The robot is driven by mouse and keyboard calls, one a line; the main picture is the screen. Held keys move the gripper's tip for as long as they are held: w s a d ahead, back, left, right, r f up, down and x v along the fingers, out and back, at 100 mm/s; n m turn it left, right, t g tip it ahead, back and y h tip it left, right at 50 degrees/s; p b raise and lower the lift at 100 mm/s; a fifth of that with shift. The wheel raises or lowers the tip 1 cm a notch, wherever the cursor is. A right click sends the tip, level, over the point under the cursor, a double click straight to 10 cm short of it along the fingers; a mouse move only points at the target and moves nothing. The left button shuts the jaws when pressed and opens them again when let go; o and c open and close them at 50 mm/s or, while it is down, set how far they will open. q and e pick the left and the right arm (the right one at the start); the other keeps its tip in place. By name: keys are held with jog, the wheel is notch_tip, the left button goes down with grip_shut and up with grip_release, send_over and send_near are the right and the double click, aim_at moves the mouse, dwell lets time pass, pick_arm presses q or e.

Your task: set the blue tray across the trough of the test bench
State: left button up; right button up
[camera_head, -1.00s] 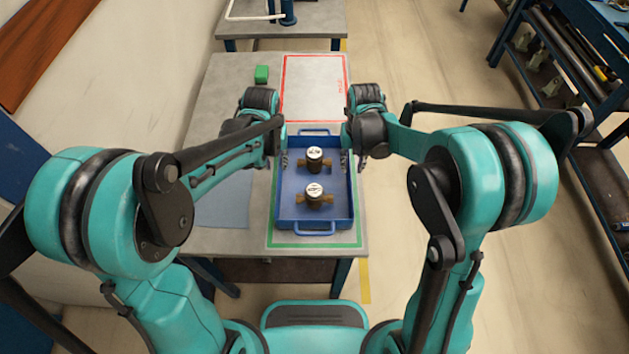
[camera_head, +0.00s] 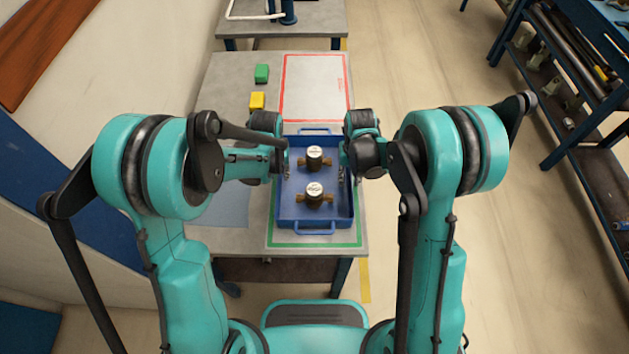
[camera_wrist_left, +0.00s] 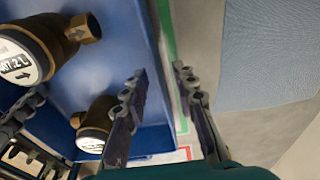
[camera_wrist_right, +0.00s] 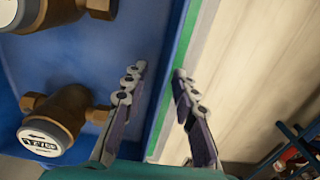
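The blue tray (camera_head: 296,221) lies flat on the grey table inside a green outline, with a handle at its near and far ends. Two brass meters with white dials stand in it, a far meter (camera_head: 314,160) and a near meter (camera_head: 314,195). My left gripper (camera_wrist_left: 160,72) is open, with one finger inside and one outside the tray's left wall. My right gripper (camera_wrist_right: 159,72) is open and straddles the right wall the same way. Both grippers look empty, with the wall in the gap. I cannot clearly make out the trough.
A red-outlined area (camera_head: 315,88) beyond the tray is bare. A blue-grey mat (camera_head: 225,205) lies left of the tray. Another bench (camera_head: 320,22) with white piping stands behind.

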pick_arm(q)
grip_shut()
pick_arm(e)
grip_shut()
pick_arm(q)
jog(key=shift+r, duration=0.1)
pick_arm(e)
jog(key=shift+r, duration=0.15)
